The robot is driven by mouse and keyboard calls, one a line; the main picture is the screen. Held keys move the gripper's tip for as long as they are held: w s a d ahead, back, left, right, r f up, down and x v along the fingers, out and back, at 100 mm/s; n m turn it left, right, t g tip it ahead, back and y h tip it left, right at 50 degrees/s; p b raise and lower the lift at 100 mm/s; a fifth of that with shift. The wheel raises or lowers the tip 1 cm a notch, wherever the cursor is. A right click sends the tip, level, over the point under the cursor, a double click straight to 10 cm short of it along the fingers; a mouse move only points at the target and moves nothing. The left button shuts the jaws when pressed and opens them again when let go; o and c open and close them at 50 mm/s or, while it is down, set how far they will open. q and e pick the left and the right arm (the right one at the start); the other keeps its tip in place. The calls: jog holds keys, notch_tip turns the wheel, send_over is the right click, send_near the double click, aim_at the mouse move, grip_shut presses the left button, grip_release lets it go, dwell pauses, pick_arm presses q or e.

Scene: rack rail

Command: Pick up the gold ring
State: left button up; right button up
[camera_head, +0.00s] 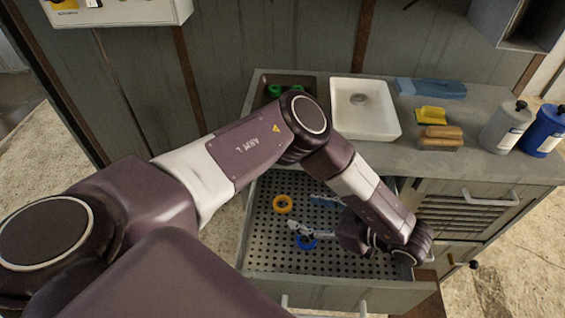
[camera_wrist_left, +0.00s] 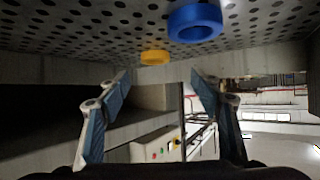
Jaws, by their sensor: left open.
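The gold ring (camera_head: 283,204) lies flat on the perforated floor of the open drawer (camera_head: 340,262), toward its left side. In the left wrist view the gold ring (camera_wrist_left: 154,57) shows beyond the fingertips, between them in the picture. A blue ring (camera_head: 306,242) lies nearer the drawer front, partly covered by a finger; in the wrist view it (camera_wrist_left: 195,22) looks larger and closer. My left gripper (camera_head: 303,212) reaches over the drawer from the right, its fingers toward the gold ring. In the wrist view the gripper (camera_wrist_left: 163,84) is open and empty. My right gripper is not in view.
Drawer walls surround the rings. The worktop above carries a white basin (camera_head: 364,108), a dark tray with green rings (camera_head: 273,90), a yellow item (camera_head: 431,116), a brush (camera_head: 441,137) and bottles (camera_head: 507,127). Bare drawer floor lies left of my gripper.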

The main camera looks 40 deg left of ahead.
aim_at(277, 201)
pick_arm(q)
jog(key=x, duration=0.5)
jog(key=w+x, duration=0.1)
jog(key=x, duration=0.2)
jog(key=shift+p, duration=0.3)
jog(key=c, duration=1.2)
